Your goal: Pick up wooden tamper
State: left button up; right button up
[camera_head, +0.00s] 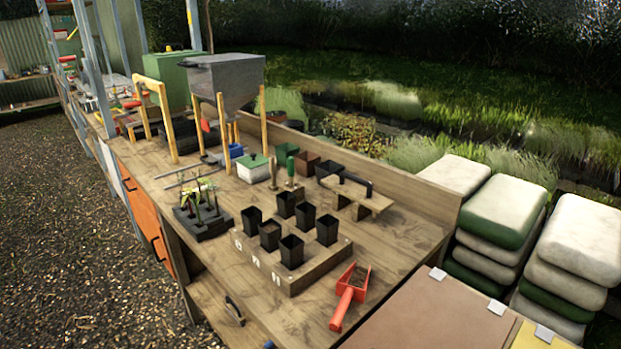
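A flat wooden board with a dark arched handle (376,202), which looks like the wooden tamper, is on the bench right of centre, behind the black pots. It seems raised on short wooden legs or blocks. Neither of my grippers shows in the head view, so I cannot see whether they are open or shut.
Several black pots stand on a wooden block (318,272) in front of the board. A red scoop (350,291) lies at the front right. Bare bench (405,238) shows to the right.

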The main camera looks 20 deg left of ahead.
aim_at(274, 186)
jog(key=j+z, duration=0.4)
jog(key=i+j+z, duration=0.1)
jog(key=j+z, duration=0.5)
jog(key=z, duration=0.25)
